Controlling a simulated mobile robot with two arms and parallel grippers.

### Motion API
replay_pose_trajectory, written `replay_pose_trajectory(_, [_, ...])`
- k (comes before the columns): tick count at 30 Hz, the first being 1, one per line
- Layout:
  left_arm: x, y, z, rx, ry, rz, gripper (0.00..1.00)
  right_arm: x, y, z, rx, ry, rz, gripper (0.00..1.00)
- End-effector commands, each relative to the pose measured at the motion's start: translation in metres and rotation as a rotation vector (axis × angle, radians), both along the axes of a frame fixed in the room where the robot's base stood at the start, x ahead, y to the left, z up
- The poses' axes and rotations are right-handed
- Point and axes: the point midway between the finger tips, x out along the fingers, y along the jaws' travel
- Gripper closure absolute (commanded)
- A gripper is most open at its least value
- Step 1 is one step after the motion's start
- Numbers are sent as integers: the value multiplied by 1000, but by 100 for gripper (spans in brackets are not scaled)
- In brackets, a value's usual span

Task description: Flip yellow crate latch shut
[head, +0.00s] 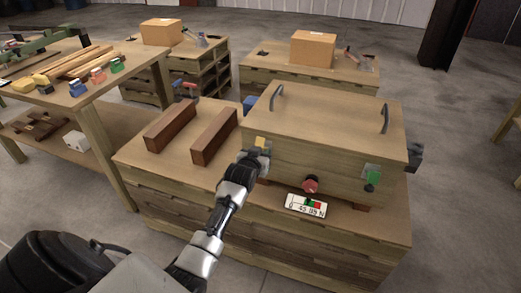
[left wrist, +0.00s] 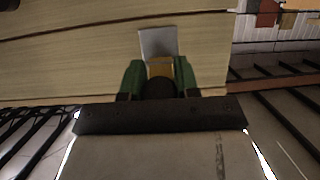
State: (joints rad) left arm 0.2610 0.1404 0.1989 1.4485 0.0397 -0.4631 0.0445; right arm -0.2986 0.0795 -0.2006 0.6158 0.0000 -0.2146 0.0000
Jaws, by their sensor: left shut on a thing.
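The wooden crate (head: 320,150) stands on the workbench with its lid down. The yellow latch (head: 261,142) is at the left end of its front face. My left gripper (head: 257,158) is at this latch and covers part of it. In the left wrist view the green-padded fingers (left wrist: 160,82) are shut on the yellow latch (left wrist: 161,68), below a grey metal plate (left wrist: 158,42) on the crate wall. Whether the latch is flipped up or down is hard to tell. A green latch (head: 372,176) is at the front right. My right gripper is not in view.
Two brown wooden blocks (head: 214,137) lie on the bench left of the crate. A side table (head: 103,75) with tools stands at left.

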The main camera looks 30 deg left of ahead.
Motion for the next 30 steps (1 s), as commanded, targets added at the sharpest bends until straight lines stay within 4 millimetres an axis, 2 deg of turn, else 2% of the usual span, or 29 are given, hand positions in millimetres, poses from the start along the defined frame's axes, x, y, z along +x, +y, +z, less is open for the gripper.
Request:
replay_pose_trajectory(1, [0, 0, 4, -4, 14, -1, 100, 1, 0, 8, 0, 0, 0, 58])
replay_pose_trajectory(8, [0, 0, 8, -18, 75, 0, 100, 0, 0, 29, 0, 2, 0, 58])
replay_pose_trajectory(14, [1, 0, 13, -37, 154, 0, 100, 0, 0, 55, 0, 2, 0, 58])
replay_pose_trajectory(24, [5, 1, 26, -102, 430, 0, 100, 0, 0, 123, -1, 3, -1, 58])
replay_pose_trajectory(30, [9, 2, 28, -145, 603, 1, 100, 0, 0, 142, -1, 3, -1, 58])
